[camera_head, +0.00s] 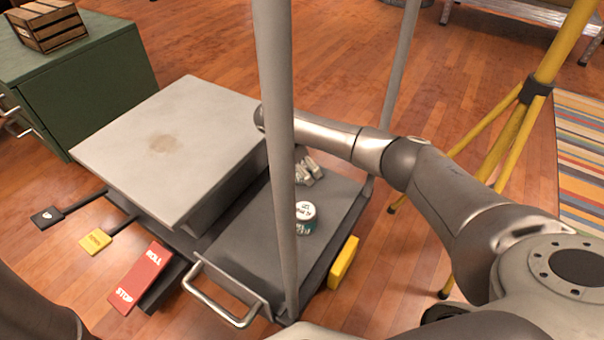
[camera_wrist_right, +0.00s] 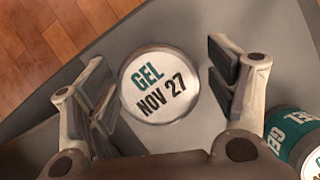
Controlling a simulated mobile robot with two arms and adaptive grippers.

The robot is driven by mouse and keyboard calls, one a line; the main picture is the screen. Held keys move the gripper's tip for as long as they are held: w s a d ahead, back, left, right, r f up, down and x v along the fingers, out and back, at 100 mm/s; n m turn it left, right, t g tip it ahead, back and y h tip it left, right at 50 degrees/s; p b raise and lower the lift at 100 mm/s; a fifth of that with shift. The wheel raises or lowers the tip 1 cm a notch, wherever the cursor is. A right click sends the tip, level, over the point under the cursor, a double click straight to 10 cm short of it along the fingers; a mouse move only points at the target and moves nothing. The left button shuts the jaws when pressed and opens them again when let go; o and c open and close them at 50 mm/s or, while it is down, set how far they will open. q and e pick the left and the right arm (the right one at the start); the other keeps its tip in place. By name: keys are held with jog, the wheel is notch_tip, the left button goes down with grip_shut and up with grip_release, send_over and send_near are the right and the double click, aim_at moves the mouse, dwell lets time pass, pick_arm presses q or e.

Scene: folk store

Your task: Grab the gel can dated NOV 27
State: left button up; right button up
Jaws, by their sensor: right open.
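A can with a white lid reading GEL NOV 27 (camera_wrist_right: 158,86) is in the right wrist view, seen from straight above. My right gripper (camera_wrist_right: 160,79) is open, with one finger on each side of the lid and gaps between. In the head view my right gripper (camera_head: 308,172) is low over the cart, partly behind a grey post. A second gel can (camera_wrist_right: 288,134) with a teal label is at the lower right of the wrist view. One white-lidded can (camera_head: 305,214) shows in the head view just in front of the gripper; its date is too small to read. My left gripper is out of view.
The cans stand on a grey cart (camera_head: 255,235) with a metal handle (camera_head: 222,304) and upright posts (camera_head: 277,130). A raised grey platform (camera_head: 150,140) adjoins it at left. A red pedal (camera_head: 140,277) is in front. A yellow tripod (camera_head: 520,115) stands at right.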

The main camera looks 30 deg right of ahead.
jog(key=shift+r, duration=0.1)
jog(key=c, duration=1.1)
jog(key=shift+c, duration=0.4)
jog(key=shift+r, duration=0.1)
